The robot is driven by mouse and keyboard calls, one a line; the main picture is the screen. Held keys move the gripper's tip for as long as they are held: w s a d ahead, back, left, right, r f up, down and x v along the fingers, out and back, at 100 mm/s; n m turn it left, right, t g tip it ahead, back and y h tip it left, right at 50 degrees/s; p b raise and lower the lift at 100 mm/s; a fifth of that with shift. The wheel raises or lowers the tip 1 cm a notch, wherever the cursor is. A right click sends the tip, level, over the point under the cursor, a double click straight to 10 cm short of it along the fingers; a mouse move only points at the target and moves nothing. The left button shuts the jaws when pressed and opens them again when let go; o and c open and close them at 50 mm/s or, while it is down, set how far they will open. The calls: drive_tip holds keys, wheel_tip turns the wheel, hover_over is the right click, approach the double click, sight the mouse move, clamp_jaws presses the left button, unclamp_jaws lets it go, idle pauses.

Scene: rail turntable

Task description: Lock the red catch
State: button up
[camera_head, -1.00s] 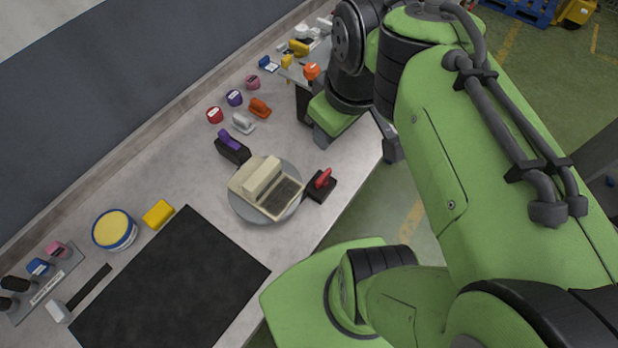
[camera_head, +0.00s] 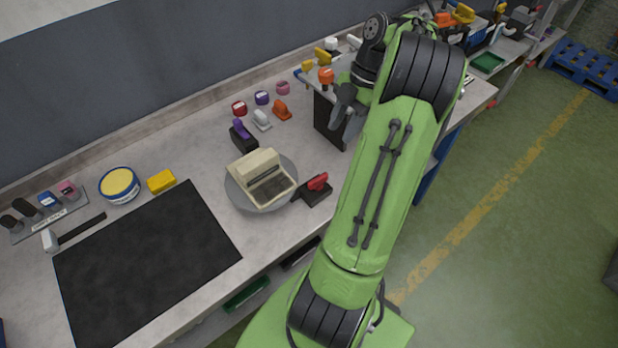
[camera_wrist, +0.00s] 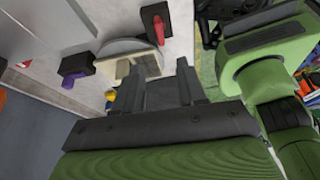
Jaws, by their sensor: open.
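The red catch (camera_head: 317,182) is a red handle on a black block at the right edge of a round grey turntable (camera_head: 236,197). It also shows near the top of the wrist view (camera_wrist: 158,28). Whether its handle is locked is not clear. A beige box-like thing (camera_head: 256,165) sits on the turntable. A purple catch (camera_head: 241,128) on a black block stands at the turntable's far side. My gripper (camera_head: 345,104) is behind and to the right of the red catch, apart from it. In the wrist view my gripper (camera_wrist: 160,82) has its fingers apart, with nothing between them.
Red, purple, pink, white and orange handles stand behind the turntable. An orange knob (camera_head: 326,76) is close to my gripper. A black mat (camera_head: 145,260), yellow block (camera_head: 161,181) and round yellow-topped tub (camera_head: 119,184) are to the left. The bench between turntable and mat is clear.

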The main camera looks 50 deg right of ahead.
sight(319, 178)
drive_tip(key=b+x, duration=0.5)
drive_tip(key=x, duration=1)
drive_tip(key=shift+w+f, duration=0.1)
drive_tip(key=shift+f, duration=0.05)
drive_tip(key=shift+a, duration=0.1)
clamp_jaws()
